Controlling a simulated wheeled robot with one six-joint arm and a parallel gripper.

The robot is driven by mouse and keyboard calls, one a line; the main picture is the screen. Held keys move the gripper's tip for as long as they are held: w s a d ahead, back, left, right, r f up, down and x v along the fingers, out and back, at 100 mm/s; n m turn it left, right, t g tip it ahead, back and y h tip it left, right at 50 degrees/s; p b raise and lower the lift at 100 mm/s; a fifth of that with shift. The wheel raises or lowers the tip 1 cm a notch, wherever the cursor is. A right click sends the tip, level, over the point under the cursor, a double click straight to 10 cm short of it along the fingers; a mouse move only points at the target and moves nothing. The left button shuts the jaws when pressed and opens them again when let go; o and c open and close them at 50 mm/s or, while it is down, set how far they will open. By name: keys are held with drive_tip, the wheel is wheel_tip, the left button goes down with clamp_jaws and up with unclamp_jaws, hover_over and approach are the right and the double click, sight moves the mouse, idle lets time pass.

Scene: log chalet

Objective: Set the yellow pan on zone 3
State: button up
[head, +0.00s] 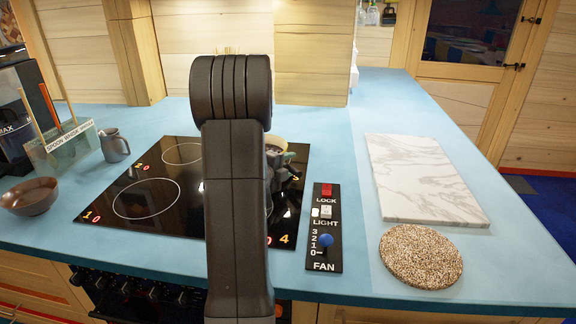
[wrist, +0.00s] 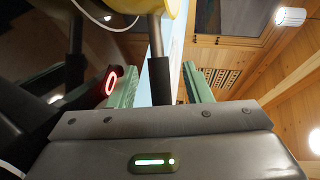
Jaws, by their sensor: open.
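The yellow pan (wrist: 140,6) shows at the top edge of the wrist view, with its metal stem and dark handle (wrist: 160,80) running down between my fingers. My gripper (wrist: 163,84) is open, with one green finger on each side of the handle. In the head view my arm hides most of the pan; a pale rim (head: 276,141) shows just past my gripper (head: 281,166). It is near the back right of the black hob (head: 140,212), by zone 3. I cannot tell exactly how the pan sits within that zone.
A control panel (head: 324,228) with a lock, light switch and fan knob is right of the hob. A marble board (head: 428,178) and a round speckled mat (head: 420,256) lie further right. A brown bowl (head: 30,196) and grey mug (head: 114,146) stand left. The left hob zones are clear.

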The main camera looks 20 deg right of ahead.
drive_tip(key=v, duration=1.3)
drive_tip(key=shift+s+a+r, duration=0.1)
drive_tip(key=shift+s+a, duration=0.1)
drive_tip(key=x, duration=1.3)
drive_tip(key=shift+w+d, duration=0.2)
drive_tip(key=shift+d, duration=0.05)
drive_tip(key=shift+w+d+r, duration=0.1)
drive_tip(key=shift+r, duration=0.1)
